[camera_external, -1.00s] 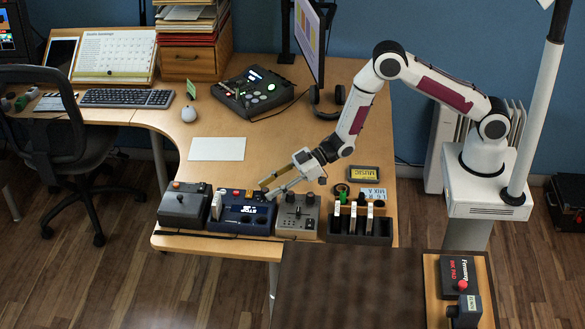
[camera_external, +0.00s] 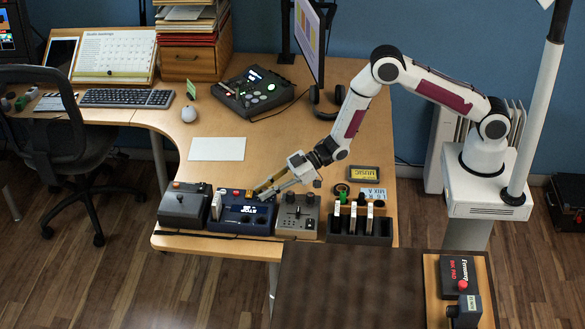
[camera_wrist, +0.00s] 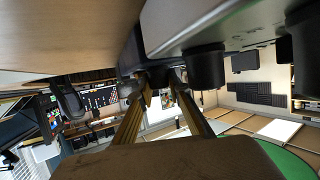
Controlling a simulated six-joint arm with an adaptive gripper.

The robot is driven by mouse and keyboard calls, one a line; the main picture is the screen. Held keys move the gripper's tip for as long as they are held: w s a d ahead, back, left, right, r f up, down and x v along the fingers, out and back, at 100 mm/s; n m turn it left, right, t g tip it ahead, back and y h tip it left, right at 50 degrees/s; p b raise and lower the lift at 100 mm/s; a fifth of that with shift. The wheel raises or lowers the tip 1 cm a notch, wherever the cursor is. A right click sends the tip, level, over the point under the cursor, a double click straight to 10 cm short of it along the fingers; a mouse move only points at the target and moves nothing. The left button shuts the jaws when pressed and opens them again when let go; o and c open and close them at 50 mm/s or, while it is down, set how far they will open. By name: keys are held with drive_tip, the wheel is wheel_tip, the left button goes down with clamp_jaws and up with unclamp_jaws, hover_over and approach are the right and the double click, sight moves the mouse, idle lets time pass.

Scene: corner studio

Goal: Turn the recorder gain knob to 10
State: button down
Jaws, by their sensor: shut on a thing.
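A dark blue box (camera_external: 243,215) with white lettering, which looks like the recorder, stands near the desk's front edge in the external view. My gripper (camera_external: 263,192) reaches down from the right to its right rear corner. In the wrist view, the two fingers of my gripper (camera_wrist: 160,88) are closed in on a small dark knob (camera_wrist: 158,76) on the side of the dark box (camera_wrist: 132,50). The knob is mostly hidden by the fingers. Its pointer and any scale marks cannot be read.
A grey box (camera_external: 297,216) with dark knobs stands close on the right; one black knob (camera_wrist: 205,66) is near my fingers. A black rack (camera_external: 360,225) lies farther right, a dark box (camera_external: 185,205) on the left. The desk around the white sheet (camera_external: 217,149) is clear.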

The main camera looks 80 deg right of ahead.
drive_tip(key=shift+m+t+h, duration=0.4)
drive_tip(key=shift+m+h, duration=0.4)
drive_tip(key=shift+h, duration=0.1)
drive_tip(key=c, duration=1.9)
unclamp_jaws()
drive_tip(key=shift+s, duration=0.1)
drive_tip(key=shift+v, duration=5.95)
